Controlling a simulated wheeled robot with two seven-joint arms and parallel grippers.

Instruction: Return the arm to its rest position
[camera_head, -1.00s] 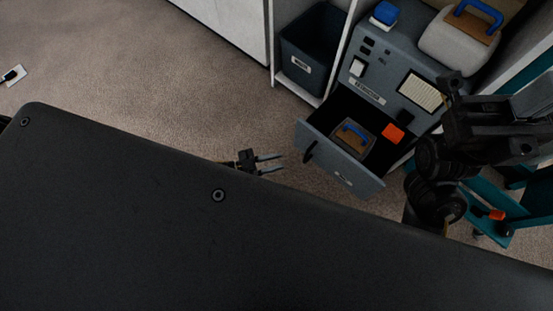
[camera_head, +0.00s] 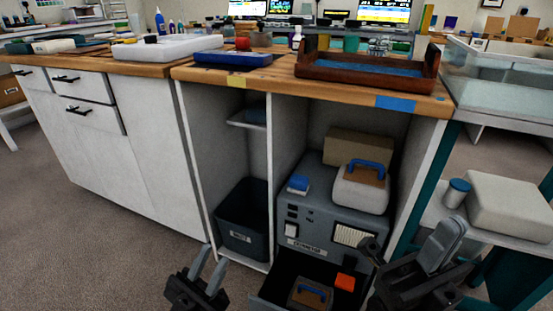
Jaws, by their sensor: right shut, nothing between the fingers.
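My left gripper (camera_head: 211,264) is at the lower middle, in front of the dark bin, with its two fingers apart and nothing between them. My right gripper (camera_head: 447,241) is at the lower right, in front of the white shelf and beside the grey machine. Its fingers are together and hold nothing. Most of both arms lies below the picture's edge.
The grey machine (camera_head: 324,226) under the wooden bench has its drawer (camera_head: 265,298) pulled out low between my grippers. A blue-handled lid (camera_head: 311,294) and an orange piece (camera_head: 345,282) are in it. A dark bin (camera_head: 242,237) stands left. Carpet at left is clear.

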